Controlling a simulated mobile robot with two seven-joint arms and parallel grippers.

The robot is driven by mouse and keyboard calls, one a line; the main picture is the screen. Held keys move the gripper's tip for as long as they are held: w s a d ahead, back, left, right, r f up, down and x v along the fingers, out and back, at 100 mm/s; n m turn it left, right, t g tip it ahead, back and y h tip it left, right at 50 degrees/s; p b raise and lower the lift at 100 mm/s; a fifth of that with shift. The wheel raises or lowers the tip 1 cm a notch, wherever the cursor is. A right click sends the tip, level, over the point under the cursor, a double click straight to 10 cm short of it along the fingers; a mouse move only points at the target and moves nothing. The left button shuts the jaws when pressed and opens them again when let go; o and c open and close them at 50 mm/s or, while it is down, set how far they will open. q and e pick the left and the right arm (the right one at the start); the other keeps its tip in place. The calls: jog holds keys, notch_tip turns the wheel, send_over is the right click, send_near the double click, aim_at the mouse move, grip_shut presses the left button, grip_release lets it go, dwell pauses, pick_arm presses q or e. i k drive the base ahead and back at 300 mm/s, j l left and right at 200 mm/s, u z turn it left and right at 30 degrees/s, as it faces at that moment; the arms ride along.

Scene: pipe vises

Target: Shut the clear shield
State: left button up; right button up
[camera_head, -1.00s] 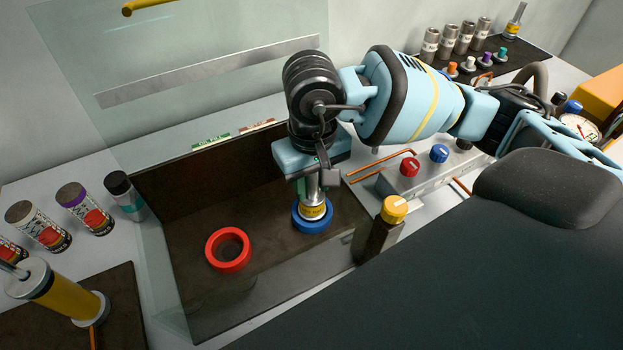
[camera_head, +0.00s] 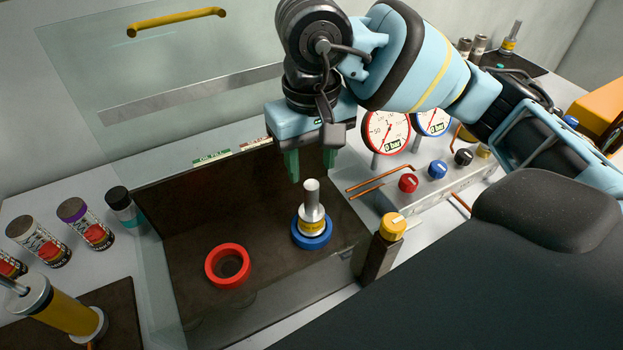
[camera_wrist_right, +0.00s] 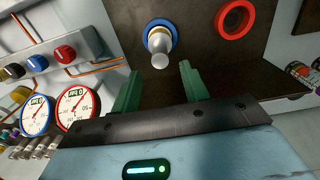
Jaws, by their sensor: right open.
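The clear shield (camera_head: 190,65) stands raised at the back of the dark box, with a grey metal strip across it and a yellow handle (camera_head: 177,21) at its top. In the box, a metal fitting with a yellow band (camera_head: 312,212) stands upright in the blue ring (camera_head: 311,233). The red ring (camera_head: 227,266) beside it is empty. My right gripper (camera_head: 311,172) is open and empty above and behind the fitting. In the right wrist view its green fingers (camera_wrist_right: 158,88) are apart, with the fitting (camera_wrist_right: 160,52) beyond them. My left gripper is not in view.
Right of the box are a yellow-capped post (camera_head: 393,226), a panel with coloured knobs (camera_head: 437,169) and two round gauges (camera_head: 386,130). Several cans (camera_head: 86,222) stand left of the box.

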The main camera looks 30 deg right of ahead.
aim_at(154, 103)
jog(key=k+j, duration=0.3)
jog(key=k, duration=0.15)
jog(key=k+j, duration=0.35)
jog(key=k, duration=0.1)
